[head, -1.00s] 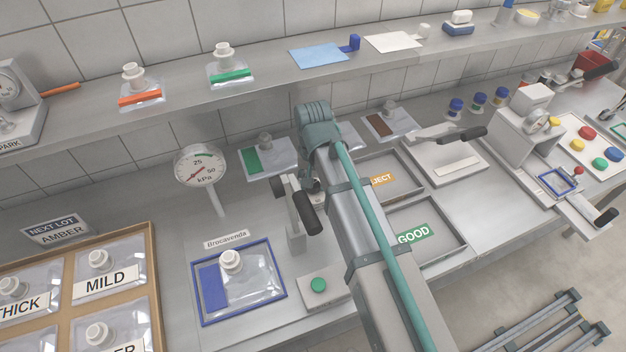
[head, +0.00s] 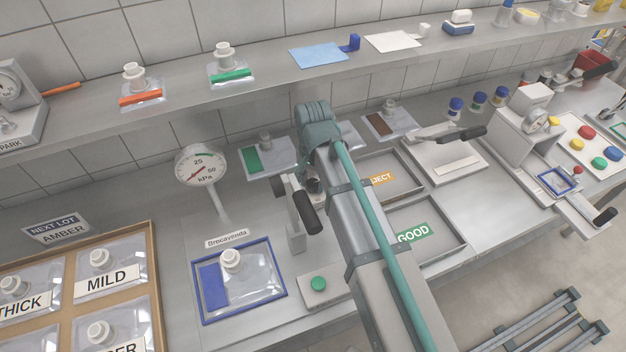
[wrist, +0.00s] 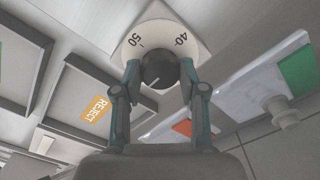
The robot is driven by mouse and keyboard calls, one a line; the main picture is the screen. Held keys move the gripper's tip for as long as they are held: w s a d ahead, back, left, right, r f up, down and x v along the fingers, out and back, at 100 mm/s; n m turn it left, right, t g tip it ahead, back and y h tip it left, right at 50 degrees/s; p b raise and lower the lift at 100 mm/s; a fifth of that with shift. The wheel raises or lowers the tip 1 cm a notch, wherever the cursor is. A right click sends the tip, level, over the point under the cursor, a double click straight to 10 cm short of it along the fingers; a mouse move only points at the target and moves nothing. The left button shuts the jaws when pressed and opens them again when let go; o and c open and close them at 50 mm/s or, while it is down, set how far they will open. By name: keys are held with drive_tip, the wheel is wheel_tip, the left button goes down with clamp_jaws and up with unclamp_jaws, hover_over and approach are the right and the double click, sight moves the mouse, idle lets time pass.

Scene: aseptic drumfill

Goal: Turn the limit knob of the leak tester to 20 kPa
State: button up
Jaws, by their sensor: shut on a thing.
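The black limit knob (wrist: 159,70) shows in the wrist view on a round pale dial (wrist: 148,37). The marks 50 and 40 are readable on the dial; the other marks are hidden by the knob and my fingers. A thin light line shows on the knob's face, towards the lower left in that view. My gripper (wrist: 160,72) is shut on the knob, one finger on each side. In the head view my arm hides the knob and most of the gripper. The leak tester's kPa gauge (head: 202,165) has its needle at the lower left.
A black-handled lever (head: 307,212) stands close to my gripper. A blue frame (head: 208,320) with a clear pouch and a green button (head: 318,284) lie in front. REJECT (head: 384,179) and GOOD (head: 413,233) trays are to the right. A shelf (head: 270,88) runs behind.

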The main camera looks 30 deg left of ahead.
sight(313, 183)
drive_tip(key=o, duration=1.2)
drive_tip(key=shift+c, duration=0.2)
wheel_tip(313, 183, up, 12)
